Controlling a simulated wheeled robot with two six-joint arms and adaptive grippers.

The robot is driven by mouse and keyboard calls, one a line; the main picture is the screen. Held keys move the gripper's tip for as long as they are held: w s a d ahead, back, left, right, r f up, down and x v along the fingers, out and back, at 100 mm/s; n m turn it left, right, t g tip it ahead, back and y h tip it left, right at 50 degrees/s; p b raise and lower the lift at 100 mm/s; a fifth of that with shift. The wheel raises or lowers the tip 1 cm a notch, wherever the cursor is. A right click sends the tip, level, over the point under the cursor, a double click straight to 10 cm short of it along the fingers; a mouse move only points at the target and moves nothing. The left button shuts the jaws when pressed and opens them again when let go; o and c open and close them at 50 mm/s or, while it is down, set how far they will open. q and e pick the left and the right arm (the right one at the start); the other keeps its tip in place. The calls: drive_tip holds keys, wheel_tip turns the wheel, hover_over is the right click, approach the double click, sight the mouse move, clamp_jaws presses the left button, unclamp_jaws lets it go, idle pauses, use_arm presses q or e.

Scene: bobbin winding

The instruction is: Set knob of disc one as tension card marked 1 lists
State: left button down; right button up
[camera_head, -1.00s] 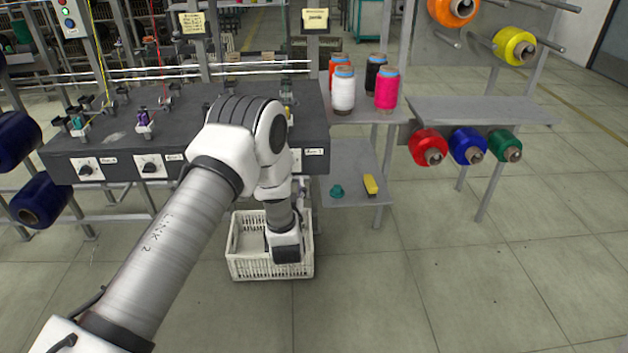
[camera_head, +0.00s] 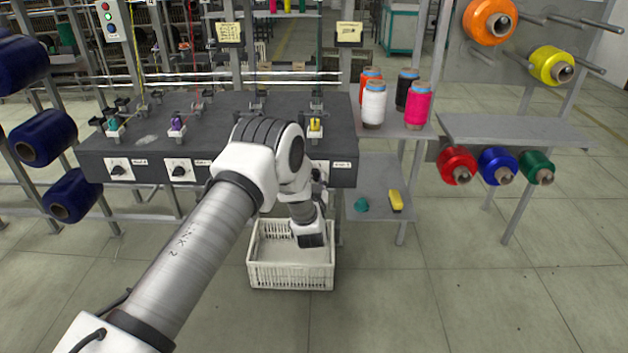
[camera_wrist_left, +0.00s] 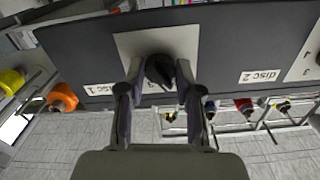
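My left gripper (camera_wrist_left: 158,82) is at a dark knob (camera_wrist_left: 159,70) on a pale square plate (camera_wrist_left: 190,43) on the front of the dark panel. The label "disc 1" (camera_wrist_left: 99,88) is left of the plate, and "disc 2" (camera_wrist_left: 260,76) is to its right. The fingers stand open on both sides of the knob, with narrow gaps seeming to show. Its pointer and scale are not readable. In the head view my left arm (camera_head: 200,250) hides this knob. Two yellowish cards, left (camera_head: 229,33) and right (camera_head: 349,33), hang above; their writing is unreadable. My right gripper is not in view.
Two other knobs (camera_head: 118,169) (camera_head: 180,170) show on the panel front. A white crate (camera_head: 290,281) stands on the floor below. A low shelf (camera_head: 372,210) holds a teal object (camera_head: 361,205) and a yellow object (camera_head: 396,200). Thread cones stand on the grey side shelf (camera_head: 408,130).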

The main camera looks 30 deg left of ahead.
use_arm(q)
drive_tip(key=shift+n, duration=0.3)
drive_tip(key=n+b, duration=0.6)
drive_tip(key=n, duration=0.2)
drive_tip(key=shift+f+n+b, duration=0.15)
drive_tip(key=shift+n+b, duration=1.1)
drive_tip(key=shift+n, duration=0.45)
drive_tip(key=shift+r, duration=0.2)
drive_tip(key=c, duration=0.8)
unclamp_jaws()
drive_tip(key=shift+w, duration=0.1)
drive_tip(key=shift+o, duration=0.2)
